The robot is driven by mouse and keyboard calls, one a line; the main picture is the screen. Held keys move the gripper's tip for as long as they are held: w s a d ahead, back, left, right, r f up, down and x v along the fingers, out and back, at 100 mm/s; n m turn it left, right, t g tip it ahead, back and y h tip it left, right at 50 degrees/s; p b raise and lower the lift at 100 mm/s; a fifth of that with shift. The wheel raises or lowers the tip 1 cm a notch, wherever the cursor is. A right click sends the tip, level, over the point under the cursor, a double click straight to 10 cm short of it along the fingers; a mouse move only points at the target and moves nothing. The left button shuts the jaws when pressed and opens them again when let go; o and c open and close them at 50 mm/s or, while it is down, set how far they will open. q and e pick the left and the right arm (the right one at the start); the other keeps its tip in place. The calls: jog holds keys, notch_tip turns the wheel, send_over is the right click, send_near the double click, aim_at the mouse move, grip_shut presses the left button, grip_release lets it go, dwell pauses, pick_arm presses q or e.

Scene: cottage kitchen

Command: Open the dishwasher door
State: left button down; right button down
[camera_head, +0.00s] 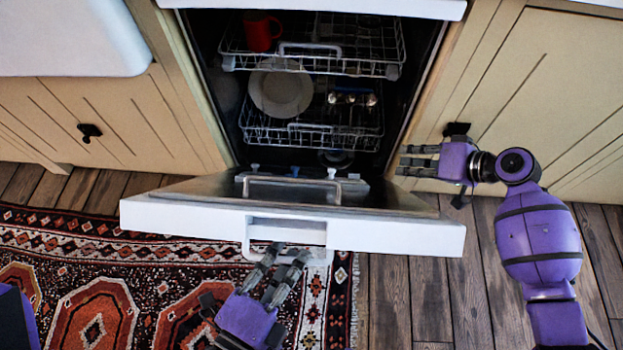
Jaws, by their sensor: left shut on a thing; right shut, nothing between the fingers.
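The dishwasher door (390,230) is folded far down toward the floor, its inner side facing up and its white top edge toward me. The dishwasher interior shows above it. A handle (320,257) hangs at the door's outer side, near the middle of the edge. My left gripper (281,254) is at the left part of this handle, its fingers shut on it; the fingertips are partly hidden at the door edge. My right gripper (401,159) is shut and empty, beside the right side of the dishwasher opening, in front of the cabinet.
The upper rack (375,66) holds a red mug (261,32). The lower rack (350,135) holds white plates (281,93). Cream cabinets flank the dishwasher. A patterned rug (180,255) covers the floor at left; bare wooden floor (408,300) shows at right.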

jog(key=s+a+r+n+g+y, duration=0.25)
jog(key=a+r+n+g, duration=0.4)
jog(key=a+r, duration=0.55)
jog(key=s+a+r+n+g, duration=0.35)
jog(key=r+n+g, duration=0.3)
jog(key=r, duration=0.25)
jog(key=g, duration=0.1)
send_over(311, 200)
jog(key=w, duration=0.1)
jog(key=shift+m+h, duration=0.3)
jog(key=shift+h, duration=0.15)
notch_tip(311, 200, down, 5)
jog(key=shift+d+f, duration=0.1)
jog(key=shift+f, duration=0.1)
jog(key=shift+s+f, duration=0.25)
jog(key=shift+s, duration=0.1)
